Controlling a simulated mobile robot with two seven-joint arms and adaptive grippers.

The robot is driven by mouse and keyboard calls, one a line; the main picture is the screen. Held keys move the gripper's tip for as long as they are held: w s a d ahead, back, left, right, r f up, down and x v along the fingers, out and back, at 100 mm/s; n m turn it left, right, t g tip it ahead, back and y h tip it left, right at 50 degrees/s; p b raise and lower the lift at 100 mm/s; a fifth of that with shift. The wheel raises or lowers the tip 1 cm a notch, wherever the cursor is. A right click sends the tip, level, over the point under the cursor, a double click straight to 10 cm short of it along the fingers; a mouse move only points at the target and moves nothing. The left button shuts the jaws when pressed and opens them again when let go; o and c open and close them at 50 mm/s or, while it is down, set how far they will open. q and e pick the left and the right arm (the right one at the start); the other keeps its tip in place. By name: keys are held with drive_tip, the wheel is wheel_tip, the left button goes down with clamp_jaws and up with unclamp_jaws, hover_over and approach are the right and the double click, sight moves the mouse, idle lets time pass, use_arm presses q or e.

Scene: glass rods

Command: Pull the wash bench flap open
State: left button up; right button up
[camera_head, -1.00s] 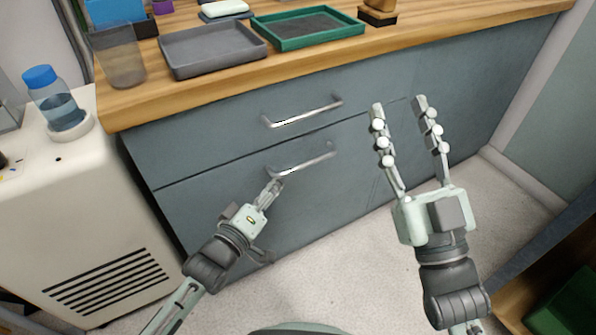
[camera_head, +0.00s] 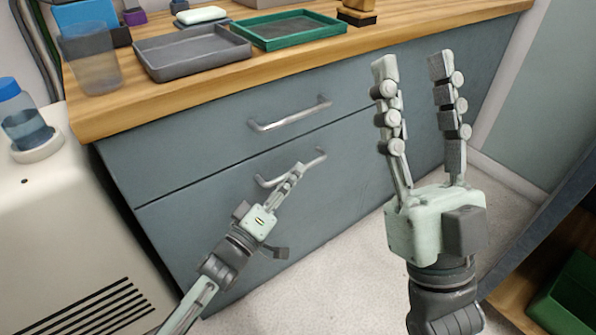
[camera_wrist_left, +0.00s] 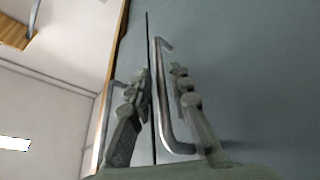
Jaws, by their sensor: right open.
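The wash bench has a blue-grey front with a lower panel (camera_head: 345,185), which I take to be the flap. It looks closed, flush with the front. Its silver bar handle (camera_head: 313,161) is partly covered by my left gripper (camera_head: 297,169) in the head view. In the left wrist view the lower handle (camera_wrist_left: 161,100) runs between the two fingers of my left gripper (camera_wrist_left: 160,80), which stand apart on either side of it. I see no clear grip on the bar. My right gripper (camera_head: 412,62) is open and empty, raised in front of the bench at the right.
An upper drawer handle (camera_head: 290,115) sits above the seam. The wooden worktop (camera_head: 220,88) holds a grey tray (camera_head: 190,55), a green tray (camera_head: 290,30) and a clear cup (camera_head: 92,62). A white cabinet (camera_head: 60,220) with a blue-capped bottle (camera_head: 25,120) stands left. Pale floor (camera_head: 340,275) is open in front.

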use_arm(q)
drive_tip(key=shift+x, duration=1.1)
clamp_jaws()
